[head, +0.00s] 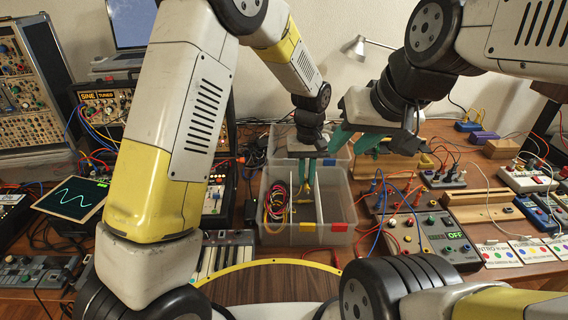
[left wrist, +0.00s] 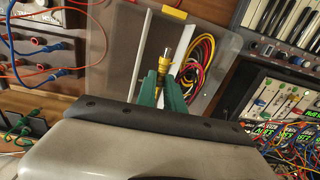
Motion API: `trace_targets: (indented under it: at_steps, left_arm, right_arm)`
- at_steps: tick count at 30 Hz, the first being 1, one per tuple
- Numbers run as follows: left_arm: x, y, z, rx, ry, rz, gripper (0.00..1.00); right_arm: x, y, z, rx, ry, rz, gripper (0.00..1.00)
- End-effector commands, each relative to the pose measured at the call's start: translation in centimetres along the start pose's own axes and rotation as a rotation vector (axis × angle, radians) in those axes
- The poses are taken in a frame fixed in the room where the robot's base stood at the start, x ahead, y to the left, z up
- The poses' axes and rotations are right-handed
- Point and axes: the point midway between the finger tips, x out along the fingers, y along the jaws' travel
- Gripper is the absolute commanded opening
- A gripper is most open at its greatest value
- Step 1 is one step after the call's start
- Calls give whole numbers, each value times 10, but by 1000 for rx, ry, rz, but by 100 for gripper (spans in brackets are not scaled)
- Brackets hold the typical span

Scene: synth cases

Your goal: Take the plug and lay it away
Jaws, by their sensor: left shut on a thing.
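My left gripper (head: 308,182) points down over the clear bin (head: 340,240), near its white divider. Its green fingers are shut on a yellow plug with a metal tip (left wrist: 166,60), seen best in the left wrist view. There the plug appears on the coiled-cable side of the divider (left wrist: 141,55); I cannot tell whether it touches the bin. The left compartment holds coiled red, yellow and dark cables (head: 276,203). The right compartment looks empty. My right gripper (head: 355,141) is behind and to the right, its green fingers spread with nothing between them.
A second clear bin (head: 285,140) stands behind. Synth modules and a small keyboard (head: 222,256) crowd the left. Patch boxes with cables (head: 440,240) and wooden stands (head: 487,214) fill the right.

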Motion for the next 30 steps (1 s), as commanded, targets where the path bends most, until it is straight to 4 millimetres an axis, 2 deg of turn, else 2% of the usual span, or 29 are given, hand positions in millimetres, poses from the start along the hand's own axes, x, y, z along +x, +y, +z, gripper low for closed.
trace_targets:
  at_steps: [15, 29, 30]
  left_arm:
    - [41, 2, 1, 0, -1, 0, 0]
    - [49, 2, 1, 0, 0, 1, 0]
    - [49, 2, 1, 0, 0, 1, 20]
  right_arm:
    - [0, 0, 0, 0, 0, 0, 36]
    - [0, 0, 0, 0, 0, 0, 36]
    - [0, 0, 0, 0, 0, 0, 36]
